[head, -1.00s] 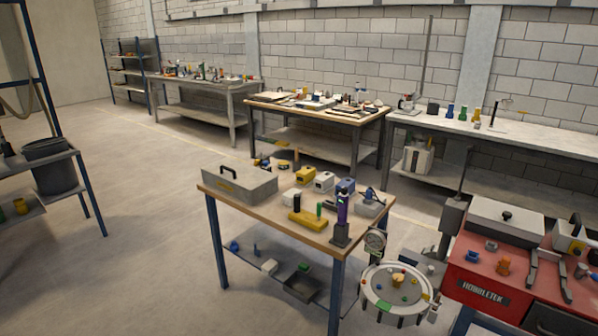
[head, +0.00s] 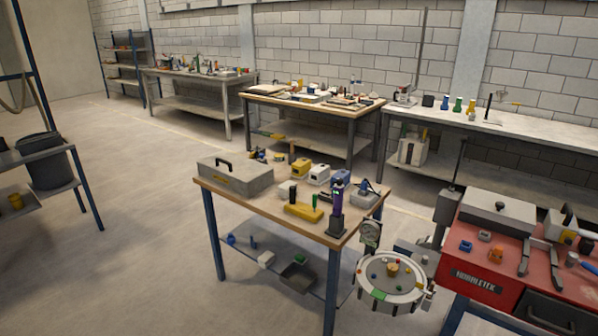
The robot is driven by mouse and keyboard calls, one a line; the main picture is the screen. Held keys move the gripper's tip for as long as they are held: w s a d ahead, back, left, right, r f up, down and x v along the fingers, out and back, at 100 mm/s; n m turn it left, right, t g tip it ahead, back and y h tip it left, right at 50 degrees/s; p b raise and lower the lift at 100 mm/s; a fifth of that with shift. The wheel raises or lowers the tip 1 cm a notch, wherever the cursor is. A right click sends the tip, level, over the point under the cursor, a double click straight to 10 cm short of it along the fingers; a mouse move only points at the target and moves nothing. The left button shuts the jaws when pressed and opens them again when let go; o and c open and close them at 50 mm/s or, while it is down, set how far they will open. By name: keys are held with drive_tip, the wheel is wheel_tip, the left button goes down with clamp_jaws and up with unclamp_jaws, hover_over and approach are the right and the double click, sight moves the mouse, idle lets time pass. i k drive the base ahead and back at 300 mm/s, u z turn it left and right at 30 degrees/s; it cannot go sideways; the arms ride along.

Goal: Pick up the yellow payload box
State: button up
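A small yellow box (head: 300,167) stands near the back of the wooden-topped table in the middle of the head view, beside a white box. A longer, low yellow block (head: 303,212) lies near the front of the same tabletop, with a green upright piece by it. I cannot tell for certain which of the two is the payload box. Nothing is seen holding either one. My gripper is not in view.
The table (head: 210,188) also bears a grey case (head: 236,178) and a purple-topped upright device (head: 337,204). A round tray (head: 419,292) and a red bench (head: 488,262) stand to its right. Open floor (head: 130,220) lies left of the table.

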sight(301, 169)
drive_tip(key=u, duration=0.2)
drive_tip(key=k, duration=0.75)
drive_tip(key=u, duration=0.55)
drive_tip(key=k, duration=0.6)
drive_tip(key=u, duration=0.6)
drive_tip(key=i, duration=0.9)
drive_tip(key=u, duration=0.5)
drive_tip(key=i, duration=2.35)
drive_tip(key=z, duration=0.75)
drive_tip(key=i, duration=0.6)
drive_tip(key=z, duration=0.2)
